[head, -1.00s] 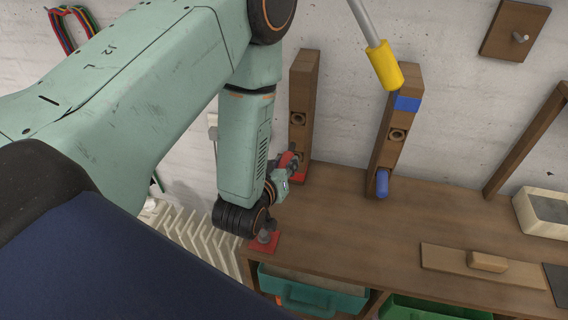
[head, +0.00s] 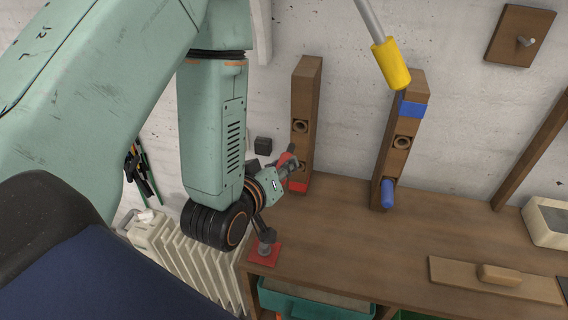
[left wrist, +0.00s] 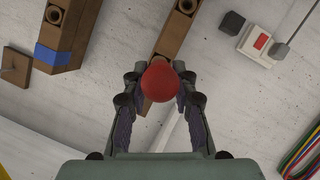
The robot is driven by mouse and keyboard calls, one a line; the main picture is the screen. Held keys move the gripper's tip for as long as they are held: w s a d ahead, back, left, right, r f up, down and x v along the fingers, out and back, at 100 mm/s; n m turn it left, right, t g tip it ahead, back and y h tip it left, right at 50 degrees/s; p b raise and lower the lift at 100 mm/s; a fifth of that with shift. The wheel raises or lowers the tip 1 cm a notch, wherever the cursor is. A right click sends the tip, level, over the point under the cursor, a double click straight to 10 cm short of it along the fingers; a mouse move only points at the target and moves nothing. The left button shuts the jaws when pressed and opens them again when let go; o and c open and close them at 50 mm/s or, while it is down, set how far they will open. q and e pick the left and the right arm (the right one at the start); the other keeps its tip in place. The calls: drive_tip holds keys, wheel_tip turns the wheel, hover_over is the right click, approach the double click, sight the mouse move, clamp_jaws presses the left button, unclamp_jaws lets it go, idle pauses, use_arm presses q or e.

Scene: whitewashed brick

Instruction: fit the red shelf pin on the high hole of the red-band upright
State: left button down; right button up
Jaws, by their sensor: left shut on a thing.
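The red-band upright (head: 306,95) is a brown wooden post at the back of the bench, with a red band (head: 298,187) near its foot. Its high hole (head: 300,126) is open and empty in the head view. My left gripper (head: 286,166) is shut on the red shelf pin (head: 287,158), just left of the upright and below the high hole. In the left wrist view, the pin's round red end (left wrist: 160,82) sits between the fingers and covers part of the upright (left wrist: 180,35) behind it. A hole (left wrist: 187,5) shows above the pin there. My right gripper is not in view.
A blue-band upright (head: 412,92) stands to the right with a blue pin (head: 388,194) low on it. A yellow-ended rod (head: 390,65) hangs before it. A red pad (head: 270,257) lies at the bench's left corner, beside a white radiator (head: 190,255). The bench middle is clear.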

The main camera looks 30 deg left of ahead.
sight(290, 146)
use_arm(q)
drive_tip(key=shift+d+r, duration=0.1)
drive_tip(key=shift+r, duration=0.05)
drive_tip(key=shift+w, duration=0.1)
drive_tip(key=shift+w+a+p, duration=0.25)
drive_tip(key=shift+w+p, duration=0.05)
drive_tip(key=shift+w, duration=0.5)
drive_tip(key=shift+w+a, duration=0.25)
drive_tip(key=shift+w, duration=0.5)
drive_tip(key=shift+w+a, duration=0.2)
drive_tip(key=shift+w, duration=0.8)
drive_tip(key=shift+w, duration=0.1)
drive_tip(key=shift+w+a+p, duration=0.2)
drive_tip(key=shift+w+p, duration=0.1)
drive_tip(key=shift+w, duration=0.25)
